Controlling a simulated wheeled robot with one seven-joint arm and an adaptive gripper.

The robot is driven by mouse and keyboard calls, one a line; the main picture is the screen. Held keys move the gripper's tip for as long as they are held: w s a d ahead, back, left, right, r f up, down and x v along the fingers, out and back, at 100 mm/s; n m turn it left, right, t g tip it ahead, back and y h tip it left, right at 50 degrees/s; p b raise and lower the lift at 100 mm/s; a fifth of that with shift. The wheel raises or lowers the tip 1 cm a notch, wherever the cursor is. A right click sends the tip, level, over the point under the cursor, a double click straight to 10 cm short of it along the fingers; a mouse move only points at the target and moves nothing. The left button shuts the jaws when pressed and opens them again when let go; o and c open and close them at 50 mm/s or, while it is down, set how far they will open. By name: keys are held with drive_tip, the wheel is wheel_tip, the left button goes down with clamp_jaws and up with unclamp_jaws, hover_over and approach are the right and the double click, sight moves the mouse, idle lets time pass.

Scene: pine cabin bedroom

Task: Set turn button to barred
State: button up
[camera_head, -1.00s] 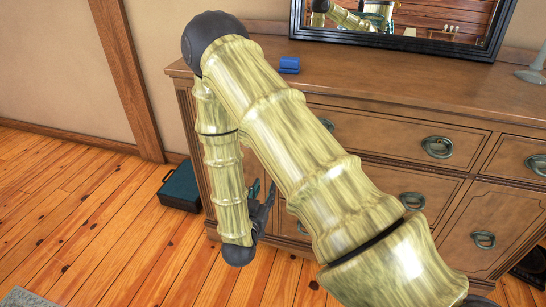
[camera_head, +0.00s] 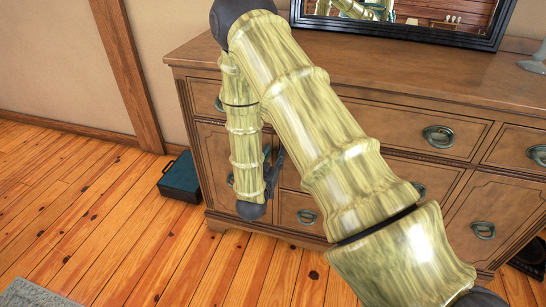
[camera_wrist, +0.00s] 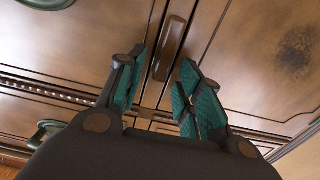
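The turn button is a small elongated brown wooden bar (camera_wrist: 169,48) on the dresser front in the wrist view. Its long side runs roughly along the seam between two front panels. My gripper (camera_wrist: 163,63) has teal-padded fingers, set apart on either side of the bar's near end. I cannot tell whether either finger touches it. In the head view my gripper (camera_head: 272,172) is at the dresser's lower front, partly hidden by my arm. The bar is not visible there. The wooden dresser (camera_head: 405,75) has drawers and doors with dark ring handles.
A mirror (camera_head: 405,22) stands on the dresser top, with a pale object (camera_head: 533,58) at the right. A teal box (camera_head: 181,178) is on the floor left of the dresser. A ring handle (camera_wrist: 46,132) is left of my gripper in the wrist view.

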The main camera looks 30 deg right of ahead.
clamp_jaws()
